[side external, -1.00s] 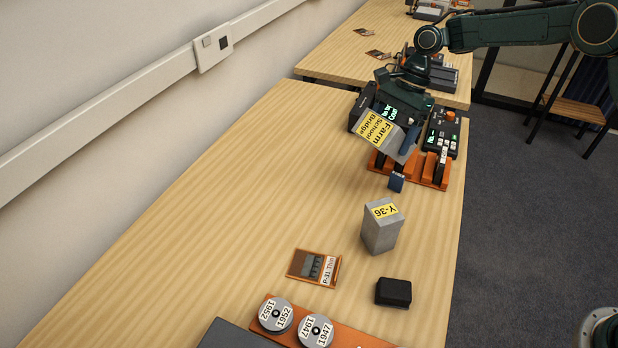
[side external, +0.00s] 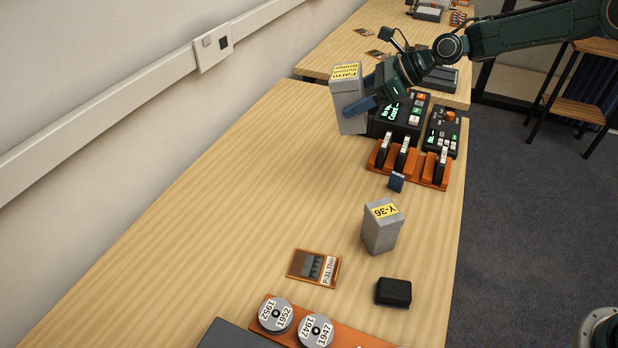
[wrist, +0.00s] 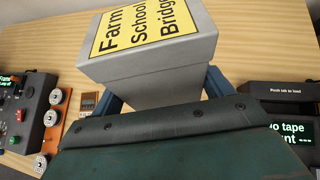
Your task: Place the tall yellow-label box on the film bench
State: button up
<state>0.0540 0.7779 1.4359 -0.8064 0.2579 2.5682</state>
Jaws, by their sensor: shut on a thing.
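My gripper (side external: 362,98) is shut on a tall grey box (side external: 349,113) with a yellow label reading "Farm School Bridge". The box stands upright at the far part of the near wooden table (side external: 230,200); I cannot tell whether its base touches the wood. The wrist view shows the label (wrist: 143,27) on the box top and the blue fingers on either side of the box. A second, smaller grey box (side external: 381,232) with a yellow label "Y-36" stands upright on the near table. I cannot tell which surface is the film bench.
Dark devices with green displays (side external: 402,118) and an orange rack (side external: 430,174) stand right of the held box. A small blue block (side external: 396,182), a black block (side external: 393,292), a brown card (side external: 313,267) and reels (side external: 276,315) lie nearer. The table's left middle is clear.

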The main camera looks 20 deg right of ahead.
aim_at(341, 69)
jog(key=shift+w+a+r+m+t, duration=0.5)
jog(key=shift+r+t, duration=0.15)
jog(key=shift+r, duration=0.1)
jog(key=shift+w+a+r+m+t, duration=0.35)
jog(key=shift+w+a+r+t, duration=0.2)
jog(key=shift+r, duration=0.25)
jog(key=shift+w+a+r+m+t, duration=0.4)
jog(key=shift+w+r+m+t, duration=0.05)
jog(key=shift+r+t, duration=0.3)
jog(key=shift+f, duration=0.15)
notch_tip(341, 69, down, 16)
jog(key=shift+r, duration=0.25)
jog(key=shift+f, duration=0.1)
jog(key=shift+f, duration=2.05)
jog(key=shift+f, duration=0.1)
jog(key=o, duration=1.2)
